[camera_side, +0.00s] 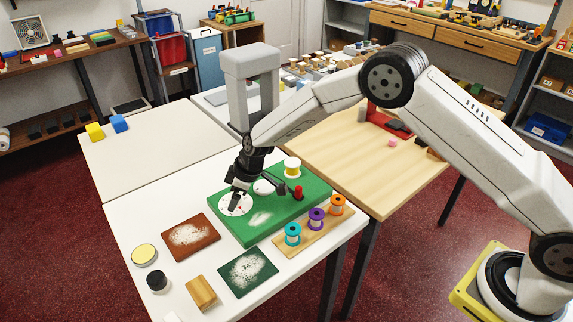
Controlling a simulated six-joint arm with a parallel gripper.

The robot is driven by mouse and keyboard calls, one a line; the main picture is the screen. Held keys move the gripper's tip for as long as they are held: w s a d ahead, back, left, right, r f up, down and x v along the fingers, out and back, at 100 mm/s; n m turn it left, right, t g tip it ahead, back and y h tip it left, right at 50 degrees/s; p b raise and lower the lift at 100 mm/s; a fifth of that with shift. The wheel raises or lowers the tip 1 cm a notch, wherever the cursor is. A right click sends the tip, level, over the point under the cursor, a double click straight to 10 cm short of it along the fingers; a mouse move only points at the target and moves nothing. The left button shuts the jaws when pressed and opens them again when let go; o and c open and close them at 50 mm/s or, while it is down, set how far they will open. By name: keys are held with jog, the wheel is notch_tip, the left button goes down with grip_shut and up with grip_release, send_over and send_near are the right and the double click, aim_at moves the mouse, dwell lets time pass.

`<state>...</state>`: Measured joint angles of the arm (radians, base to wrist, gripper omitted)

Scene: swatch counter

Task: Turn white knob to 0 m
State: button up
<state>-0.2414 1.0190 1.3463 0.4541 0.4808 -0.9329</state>
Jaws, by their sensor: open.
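A green board (255,231) lies on the white table. A round white dial plate (243,209) with small markings is on its left part, partly hidden by my gripper. My gripper (235,201) points down over this dial with its jaws open. Whether a white knob stands between the fingers cannot be made out. A second white disc (264,187) lies to the right of the gripper. A white and yellow round piece (292,164) stands at the board's back, and a red knob (298,191) at its right. The dial's numbers are too small to read.
A wooden rack with teal (293,233), purple (316,218) and orange (337,204) spools stands in front of the board. Brown (183,251) and dark green (241,284) swatches with white powder, a wooden block (201,293) and a black-sided jar (157,281) lie at the front left.

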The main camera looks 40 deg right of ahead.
jog(key=v, duration=0.7)
jog(key=shift+r, duration=0.35)
jog(key=shift+s+d, duration=0.15)
jog(key=s+d+r+m+h, duration=0.1)
jog(key=s+d+m, duration=0.2)
jog(key=s, duration=0.6)
jog(key=s+d+r+m+h, duration=0.1)
jog(key=s+d+r+m, duration=0.1)
jog(key=s+d, duration=0.5)
jog(key=s+d+r+m+h, duration=0.1)
jog(key=s+d+m, duration=0.3)
jog(key=s, duration=0.7)
jog(key=shift+s+d+r, duration=0.25)
jog(key=shift+d+r, duration=0.15)
jog(key=shift+d, duration=0.45)
